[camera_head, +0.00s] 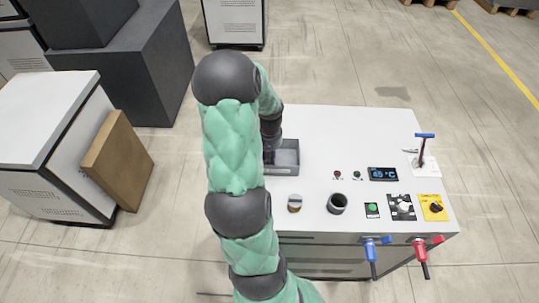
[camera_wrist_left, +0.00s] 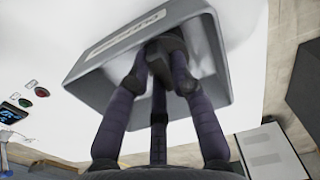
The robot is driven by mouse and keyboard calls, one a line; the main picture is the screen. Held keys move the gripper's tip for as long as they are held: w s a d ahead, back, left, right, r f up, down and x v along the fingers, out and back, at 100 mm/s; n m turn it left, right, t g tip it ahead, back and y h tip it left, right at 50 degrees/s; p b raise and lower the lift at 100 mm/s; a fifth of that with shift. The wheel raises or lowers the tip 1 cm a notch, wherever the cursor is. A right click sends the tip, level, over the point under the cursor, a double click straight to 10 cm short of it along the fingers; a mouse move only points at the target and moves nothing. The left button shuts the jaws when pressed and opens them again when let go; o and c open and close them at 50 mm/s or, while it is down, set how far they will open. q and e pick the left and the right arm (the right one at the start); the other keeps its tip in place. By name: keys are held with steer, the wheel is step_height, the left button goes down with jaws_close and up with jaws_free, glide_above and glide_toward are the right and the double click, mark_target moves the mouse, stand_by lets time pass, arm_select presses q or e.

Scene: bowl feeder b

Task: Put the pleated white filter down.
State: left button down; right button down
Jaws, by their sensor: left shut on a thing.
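My left gripper (camera_head: 269,156) reaches down into the grey open-topped bin (camera_head: 288,169) on the white cabinet top, at the bin's left part. In the left wrist view the dark fingers of my left gripper (camera_wrist_left: 165,62) go inside the walls of the grey bin (camera_wrist_left: 90,68), which has a white label on one wall. My right gripper is in neither view.
A small lidded jar (camera_head: 294,204) and a dark cup (camera_head: 337,204) stand in front of the bin. Buttons, a display (camera_head: 383,174) and a yellow rotary switch (camera_head: 433,207) lie to the right. The cabinet top behind is clear.

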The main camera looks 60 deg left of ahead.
arm_select(q)
steer(key=shift+f, duration=0.2)
steer(key=c, duration=1.4)
jaws_free()
steer(key=shift+o, duration=0.2)
steer(key=shift+r, duration=0.15)
steer(key=shift+r, duration=0.25)
step_height(320, 180, up, 12)
steer(key=p, duration=0.1)
steer(key=shift+f+p, duration=0.15)
steer(key=shift+p, duration=0.2)
steer(key=shift+w+f, duration=0.1)
steer(key=shift+w, duration=0.05)
